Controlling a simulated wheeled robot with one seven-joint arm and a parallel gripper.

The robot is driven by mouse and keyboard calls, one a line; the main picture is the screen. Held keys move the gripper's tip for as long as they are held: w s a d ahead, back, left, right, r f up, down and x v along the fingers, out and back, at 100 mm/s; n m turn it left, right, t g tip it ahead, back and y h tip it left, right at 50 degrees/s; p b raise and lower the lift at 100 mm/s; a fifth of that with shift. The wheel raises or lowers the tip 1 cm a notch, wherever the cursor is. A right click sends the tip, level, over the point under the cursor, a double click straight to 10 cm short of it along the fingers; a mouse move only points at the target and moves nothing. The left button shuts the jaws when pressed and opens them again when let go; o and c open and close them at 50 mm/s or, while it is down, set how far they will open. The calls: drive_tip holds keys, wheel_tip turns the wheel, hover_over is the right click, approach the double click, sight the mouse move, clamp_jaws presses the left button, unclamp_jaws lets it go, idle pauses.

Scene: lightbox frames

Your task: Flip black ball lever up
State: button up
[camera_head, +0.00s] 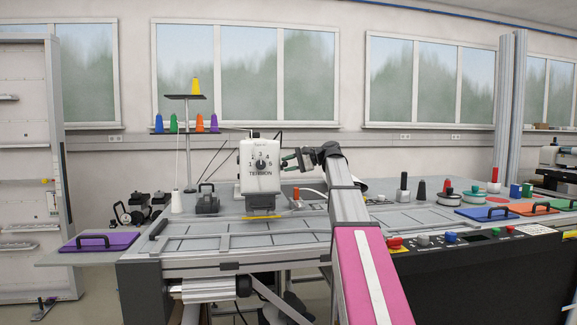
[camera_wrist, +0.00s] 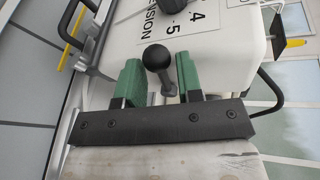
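The black ball lever (camera_wrist: 155,56) sticks out from the side of the white tension machine (camera_wrist: 212,32). In the wrist view its round knob lies between the two green fingers of my gripper (camera_wrist: 158,66), its stem running down between them. My gripper is open, with a narrow gap visible on either side of the knob; contact is not clear. In the head view, my gripper (camera_head: 290,160) is at the right side of the white machine (camera_head: 260,181), and the lever cannot be made out there.
The machine stands on a grey-panelled table (camera_head: 250,240). A numbered dial (camera_head: 261,164) is on its front. A thread stand with coloured cones (camera_head: 186,130) is to the left. A purple panel (camera_head: 98,241) lies at far left, with several coloured knobs and panels at right.

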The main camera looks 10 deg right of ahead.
drive_tip(key=shift+d, duration=0.1)
drive_tip(key=v, duration=1)
drive_tip(key=shift+d, duration=0.25)
drive_tip(key=shift+r, duration=0.1)
drive_tip(key=shift+c, duration=0.3)
drive_tip(key=c, duration=0.6)
drive_tip(key=shift+s+f+n, duration=0.1)
drive_tip(key=shift+f+n, duration=0.2)
clamp_jaws()
drive_tip(key=s+d+f+n+t+y, duration=0.1)
drive_tip(key=s+f+n+t+y, duration=0.1)
drive_tip(key=f+n+y, duration=0.3)
drive_tip(key=s+d+f+n+t+y, duration=0.1)
drive_tip(key=d+f+n+t+y, duration=0.15)
drive_tip(key=f+n, duration=0.4)
drive_tip(key=s+x, duration=0.1)
drive_tip(key=x, duration=1.3)
drive_tip(key=shift+a+r+n+g+y, duration=0.35)
drive_tip(key=shift+a+r+g, duration=0.05)
drive_tip(key=shift+r+g, duration=0.05)
